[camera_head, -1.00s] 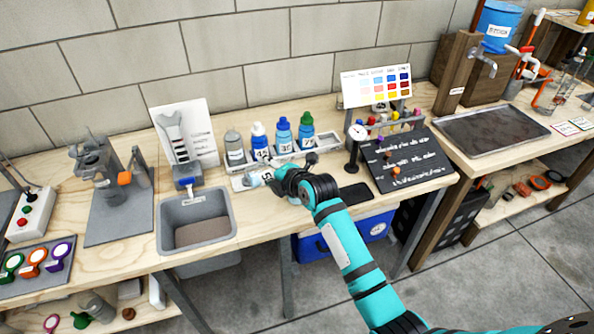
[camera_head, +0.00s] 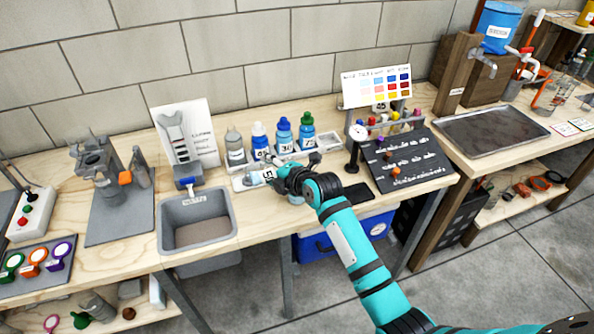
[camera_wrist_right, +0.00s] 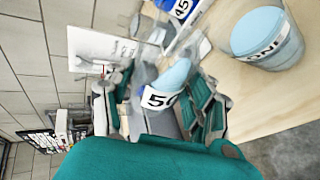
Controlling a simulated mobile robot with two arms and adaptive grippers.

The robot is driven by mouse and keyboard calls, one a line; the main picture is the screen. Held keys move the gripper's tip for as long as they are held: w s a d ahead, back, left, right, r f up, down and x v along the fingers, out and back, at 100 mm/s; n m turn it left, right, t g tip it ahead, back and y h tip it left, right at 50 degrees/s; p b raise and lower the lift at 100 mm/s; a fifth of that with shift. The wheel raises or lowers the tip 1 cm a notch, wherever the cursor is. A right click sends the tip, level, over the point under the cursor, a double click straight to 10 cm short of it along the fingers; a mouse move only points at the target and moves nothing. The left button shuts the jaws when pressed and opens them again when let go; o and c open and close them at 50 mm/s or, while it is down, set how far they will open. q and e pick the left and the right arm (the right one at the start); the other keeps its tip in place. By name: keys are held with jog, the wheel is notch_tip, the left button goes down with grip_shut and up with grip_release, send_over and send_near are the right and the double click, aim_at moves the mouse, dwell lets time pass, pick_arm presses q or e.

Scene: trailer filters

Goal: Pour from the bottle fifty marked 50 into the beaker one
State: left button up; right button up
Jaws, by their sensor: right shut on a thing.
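My right gripper (camera_head: 283,176) is over the front part of the workbench. It is shut on the bottle fifty (camera_head: 268,175), whose white label shows 50 in the right wrist view (camera_wrist_right: 160,99). The bottle is tilted well over, and its light-blue body lies between the teal fingers. The beaker one (camera_wrist_right: 268,42) has a white label reading ONE and a light-blue look, and stands on the wood beside the held bottle. In the head view the arm hides most of the beaker. I cannot tell whether any liquid is flowing. My left gripper is not in view.
Several labelled bottles, including a blue one marked 45 (camera_head: 259,142), stand in a row behind the gripper. A grey sink (camera_head: 198,240) lies to the left. A dial gauge (camera_head: 356,133) and black board (camera_head: 410,160) stand to the right.

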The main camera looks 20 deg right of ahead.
jog(key=shift+d+r, duration=0.1)
jog(key=shift+d, duration=0.1)
jog(key=shift+s+a+r, duration=0.1)
jog(key=shift+a+r, duration=0.05)
jog(key=shift+a, duration=0.1)
jog(key=shift+d, duration=0.35)
jog(key=shift+a+r+y, duration=0.1)
jog(key=shift+a+y, duration=0.1)
jog(key=shift+y, duration=0.1)
jog(key=shift+d, duration=0.1)
jog(key=shift+d+m, duration=0.2)
jog(key=shift+m, duration=0.1)
jog(key=shift+a+r, duration=0.1)
jog(key=shift+a, duration=0.2)
jog(key=shift+d, duration=0.35)
jog(key=shift+a, duration=0.15)
jog(key=shift+a+r+b, duration=0.1)
jog(key=shift+b, duration=0.2)
jog(key=shift+d, duration=0.3)
jog(key=shift+a+r+y, duration=0.1)
jog(key=shift+a+y, duration=0.2)
jog(key=shift+d+m, duration=0.3)
jog(key=shift+a, duration=0.15)
jog(key=shift+a+t, duration=0.1)
jog(key=shift+t, duration=0.2)
